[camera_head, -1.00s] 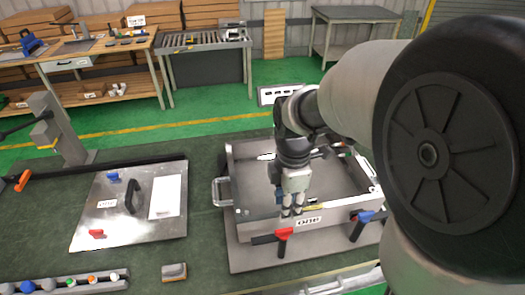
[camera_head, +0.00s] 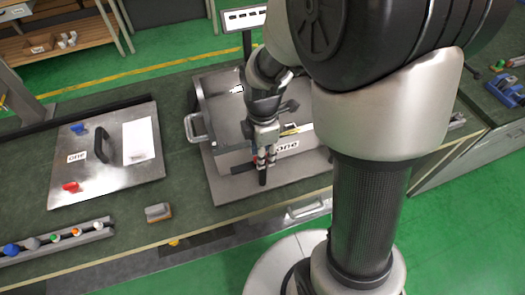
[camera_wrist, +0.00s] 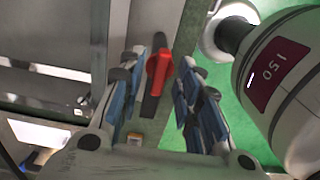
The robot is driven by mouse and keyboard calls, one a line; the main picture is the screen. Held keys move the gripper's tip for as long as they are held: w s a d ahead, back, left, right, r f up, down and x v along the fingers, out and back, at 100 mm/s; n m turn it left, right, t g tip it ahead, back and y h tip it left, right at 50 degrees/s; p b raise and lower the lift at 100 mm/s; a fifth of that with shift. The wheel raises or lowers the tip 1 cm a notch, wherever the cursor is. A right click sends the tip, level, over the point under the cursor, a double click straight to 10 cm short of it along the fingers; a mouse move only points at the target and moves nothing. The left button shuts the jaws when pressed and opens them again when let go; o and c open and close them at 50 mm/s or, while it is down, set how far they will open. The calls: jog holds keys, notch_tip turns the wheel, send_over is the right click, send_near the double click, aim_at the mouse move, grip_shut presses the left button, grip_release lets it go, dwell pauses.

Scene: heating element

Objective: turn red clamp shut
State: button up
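The red clamp (camera_wrist: 158,70) shows in the wrist view with its red handle upright in the picture, over a dark bar, beside the metal wall of the box. My gripper (camera_wrist: 154,88) is open, with its blue-padded fingers to the left and right of the red handle. I see a gap on each side, so no contact shows. In the head view my gripper (camera_head: 264,158) points down at the front wall of the metal box (camera_head: 220,162). It hides most of the clamp there; the dark bar (camera_head: 262,177) sticks out below the fingers.
A metal plate (camera_head: 85,187) with a black handle, a blue clamp (camera_head: 79,130) and a red clamp (camera_head: 71,187) lies to the left. A small block (camera_head: 158,211) and a rack of coloured knobs (camera_head: 60,244) are near the front edge. My arm hides the box's right side.

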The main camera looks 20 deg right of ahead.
grip_shut()
dwell(0.6)
